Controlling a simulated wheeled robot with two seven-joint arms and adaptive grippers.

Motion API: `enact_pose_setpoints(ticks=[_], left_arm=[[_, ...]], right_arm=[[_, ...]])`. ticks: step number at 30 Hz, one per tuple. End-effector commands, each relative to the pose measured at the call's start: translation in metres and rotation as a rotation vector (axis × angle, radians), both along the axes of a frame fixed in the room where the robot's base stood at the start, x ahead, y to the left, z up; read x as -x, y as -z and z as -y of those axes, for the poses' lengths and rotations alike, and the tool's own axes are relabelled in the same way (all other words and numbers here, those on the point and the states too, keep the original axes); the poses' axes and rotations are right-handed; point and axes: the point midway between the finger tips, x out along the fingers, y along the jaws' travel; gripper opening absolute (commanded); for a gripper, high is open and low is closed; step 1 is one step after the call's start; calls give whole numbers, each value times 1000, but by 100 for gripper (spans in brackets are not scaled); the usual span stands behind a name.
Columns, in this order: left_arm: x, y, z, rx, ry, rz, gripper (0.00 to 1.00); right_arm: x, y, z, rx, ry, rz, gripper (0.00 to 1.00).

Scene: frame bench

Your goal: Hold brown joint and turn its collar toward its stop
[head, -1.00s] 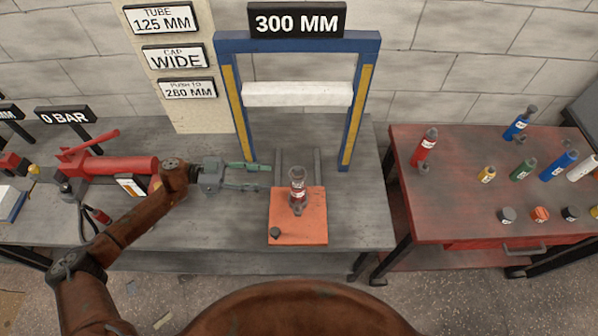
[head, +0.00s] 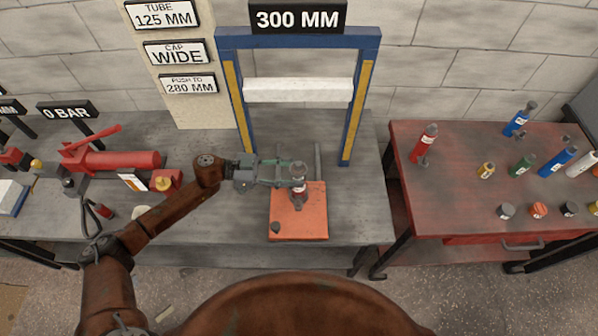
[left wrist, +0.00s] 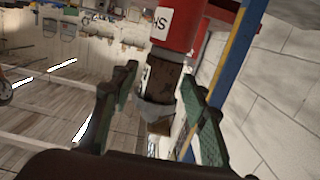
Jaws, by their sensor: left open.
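The brown joint (head: 298,187) stands upright on the orange plate (head: 308,227) in the head view. In the left wrist view the joint's brown section (left wrist: 163,78) and grey ring (left wrist: 155,115) lie between the two open fingers (left wrist: 160,97). The red labelled part shows above them in that picture. I cannot tell whether either finger touches the joint. My right gripper is not in view.
A blue and yellow frame (head: 235,110) with a white bar (head: 298,90) stands behind the plate. A red hand pump (head: 115,162) lies at the left of the bench. A red table (head: 455,185) at the right holds several bottles and caps.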

Motion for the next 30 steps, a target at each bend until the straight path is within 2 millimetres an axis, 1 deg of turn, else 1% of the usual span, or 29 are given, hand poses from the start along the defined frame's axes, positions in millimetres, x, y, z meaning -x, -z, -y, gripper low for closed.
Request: enact_pose_setpoints(ticks=[8,18,20,30], left_arm=[[0,1,1,0,-1,0,41],[0,0,1,0,-1,0,19],[0,0,1,0,-1,0,15],[0,0,1,0,-1,0,15]], right_arm=[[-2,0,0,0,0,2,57],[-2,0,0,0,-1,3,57],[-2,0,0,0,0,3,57],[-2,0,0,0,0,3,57]])
